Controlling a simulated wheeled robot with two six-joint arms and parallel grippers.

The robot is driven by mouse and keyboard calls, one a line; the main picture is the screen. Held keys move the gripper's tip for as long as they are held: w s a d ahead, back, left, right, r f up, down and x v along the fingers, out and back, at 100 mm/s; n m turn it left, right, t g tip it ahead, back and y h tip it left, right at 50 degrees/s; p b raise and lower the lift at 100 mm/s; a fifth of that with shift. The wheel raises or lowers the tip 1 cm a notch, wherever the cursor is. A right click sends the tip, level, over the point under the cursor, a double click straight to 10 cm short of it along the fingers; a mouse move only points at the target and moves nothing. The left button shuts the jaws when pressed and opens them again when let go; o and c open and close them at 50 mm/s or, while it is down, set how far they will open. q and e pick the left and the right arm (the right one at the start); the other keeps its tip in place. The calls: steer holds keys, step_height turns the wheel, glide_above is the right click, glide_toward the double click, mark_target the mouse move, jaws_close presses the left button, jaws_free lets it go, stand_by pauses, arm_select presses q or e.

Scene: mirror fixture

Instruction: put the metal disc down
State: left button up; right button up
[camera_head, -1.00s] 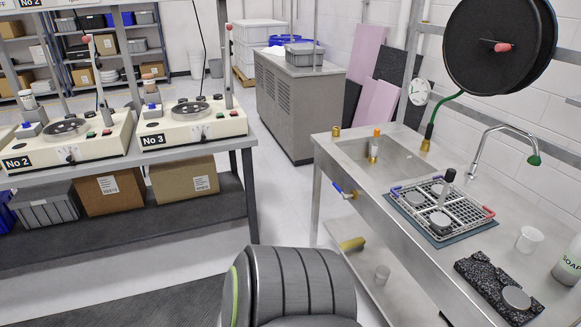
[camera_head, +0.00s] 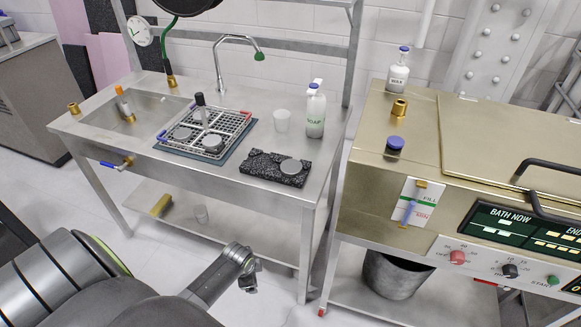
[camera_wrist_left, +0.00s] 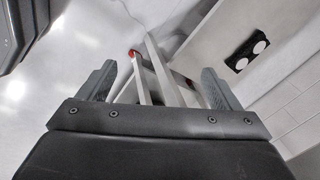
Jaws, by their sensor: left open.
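A round grey metal disc (camera_head: 291,166) lies flat on a black speckled pad (camera_head: 259,168) on the steel sink bench. My left arm comes in from the lower left. Its small end (camera_head: 248,282) is in front of the bench, lower than the bench top and apart from the discs. In the left wrist view my left gripper (camera_wrist_left: 158,85) has its two fingers wide apart with nothing between them. My right gripper is not in view.
The wire rack (camera_head: 228,122) stands beside the sink (camera_head: 127,118). A white cup (camera_head: 282,121) and a soap bottle (camera_head: 315,112) stand behind the pad. A brass-coloured bath unit (camera_head: 440,150) is at the right, above a bucket (camera_head: 394,274). Bare bench lies left of the pad.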

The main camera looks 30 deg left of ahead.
arm_select(q)
steer(key=w+r+m, duration=0.6)
steer(key=r+m, duration=0.2)
steer(key=r, duration=0.6)
steer(key=w+r+m+t, duration=0.1)
steer(key=w+r+m, duration=0.55)
steer(key=r, duration=0.85)
steer(key=w+r+m, duration=0.4)
steer(key=r+m, duration=0.6)
steer(key=r, duration=0.4)
glide_toward(291, 167)
steer(key=shift+a+f+b, duration=0.35)
steer(key=shift+a+f, duration=0.2)
steer(key=shift+f, duration=0.35)
steer(key=shift+w+d+p+x, duration=0.1)
steer(key=shift+d+p+x, duration=0.05)
steer(key=shift+x, duration=0.9)
steer(key=shift+w+d+p+x, duration=0.1)
steer(key=shift+d+x, duration=0.05)
steer(key=shift+x, duration=0.95)
steer(key=shift+w+d+p+x, duration=0.1)
steer(key=shift+p+x, duration=0.05)
steer(key=shift+x, duration=0.9)
steer(key=shift+r, duration=0.1)
steer(key=c, duration=1.2)
